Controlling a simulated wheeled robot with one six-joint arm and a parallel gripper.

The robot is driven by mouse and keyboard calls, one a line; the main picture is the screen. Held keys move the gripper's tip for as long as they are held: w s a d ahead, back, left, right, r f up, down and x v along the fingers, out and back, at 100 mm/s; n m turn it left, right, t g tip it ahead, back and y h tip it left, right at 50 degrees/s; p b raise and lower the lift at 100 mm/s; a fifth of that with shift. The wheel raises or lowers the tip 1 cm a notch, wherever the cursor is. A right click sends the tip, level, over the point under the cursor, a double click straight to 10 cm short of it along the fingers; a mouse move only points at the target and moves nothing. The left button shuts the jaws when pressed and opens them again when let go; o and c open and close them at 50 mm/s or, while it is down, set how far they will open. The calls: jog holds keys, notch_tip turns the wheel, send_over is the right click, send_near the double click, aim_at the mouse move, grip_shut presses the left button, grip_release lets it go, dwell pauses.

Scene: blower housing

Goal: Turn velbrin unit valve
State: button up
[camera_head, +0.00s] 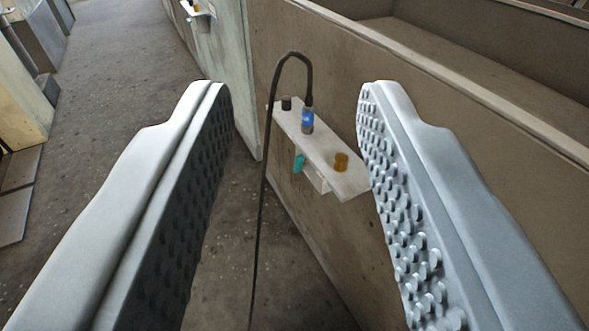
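My gripper (294,95) is open and empty, with a studded pad on each finger. Between and beyond the fingers, a pale shelf-like unit (327,155) juts from a brown wall. On its top are a small dark cap (286,103), a grey cylinder with a blue band (307,119) and an amber knob (341,162). A teal piece (299,163) shows at its near side, by a white block (315,179) below. No label names the unit or its valve. The right finger comes close to the unit's right end in the picture; no contact shows.
The brown wall (330,60) has a ledge above right. A similar pale fitting (203,20) sits on the whitish panel at the top. Grey floor (115,75) lies open at left.

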jog(key=w+a+f+n+g, duration=0.2)
jog(key=w+f+n+g, duration=0.35)
jog(key=w+f, duration=0.7)
jog(key=n+g+h, duration=0.3)
jog(key=n+h, duration=1.3)
send_near(295, 165)
jog(key=x, duration=0.9)
jog(key=shift+w+d+f, duration=0.1)
jog(key=shift+w+f, duration=0.1)
grip_shut()
